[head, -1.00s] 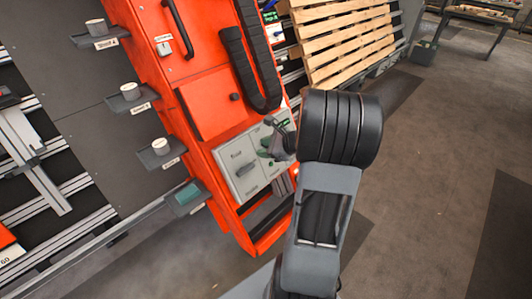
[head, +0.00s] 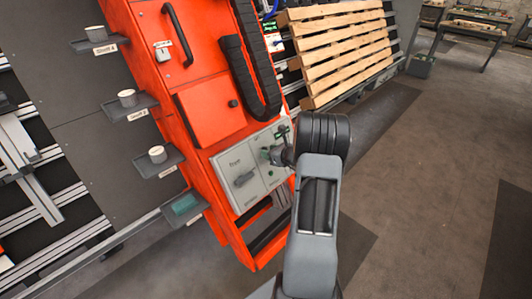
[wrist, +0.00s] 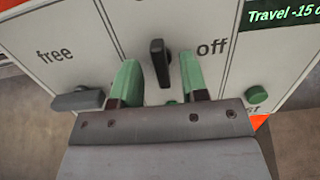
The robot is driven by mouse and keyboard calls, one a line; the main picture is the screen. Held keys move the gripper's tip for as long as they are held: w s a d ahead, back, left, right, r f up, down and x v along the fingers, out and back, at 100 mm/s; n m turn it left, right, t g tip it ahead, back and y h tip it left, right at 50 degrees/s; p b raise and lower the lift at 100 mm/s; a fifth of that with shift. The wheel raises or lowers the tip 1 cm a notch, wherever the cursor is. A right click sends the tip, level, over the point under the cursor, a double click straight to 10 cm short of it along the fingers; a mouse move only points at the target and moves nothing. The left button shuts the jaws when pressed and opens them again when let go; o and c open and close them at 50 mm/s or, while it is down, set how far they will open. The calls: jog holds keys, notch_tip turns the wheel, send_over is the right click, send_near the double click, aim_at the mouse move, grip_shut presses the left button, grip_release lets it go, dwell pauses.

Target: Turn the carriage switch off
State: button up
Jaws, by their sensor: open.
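A black switch lever (wrist: 160,64) stands nearly upright on the light grey panel in the wrist view, just left of the word "off". I take it for the carriage switch; no carriage label is readable. My gripper (wrist: 160,72) is open, with one green finger on each side of the lever. Gaps show on both sides of the lever, so the fingers do not appear to pinch it. In the head view my gripper (head: 279,156) is at the right part of the control panel (head: 226,163) and hides the lever.
A grey handle (wrist: 77,99) sits below the word "free", left of my fingers. A green button (wrist: 256,95) is on the right, below a "Travel" display (wrist: 284,14). Small shelves with cups (head: 128,98) stick out left of the orange frame. A wooden pallet (head: 340,50) leans behind.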

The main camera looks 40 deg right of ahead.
jog(key=shift+x, duration=1.15)
grip_shut()
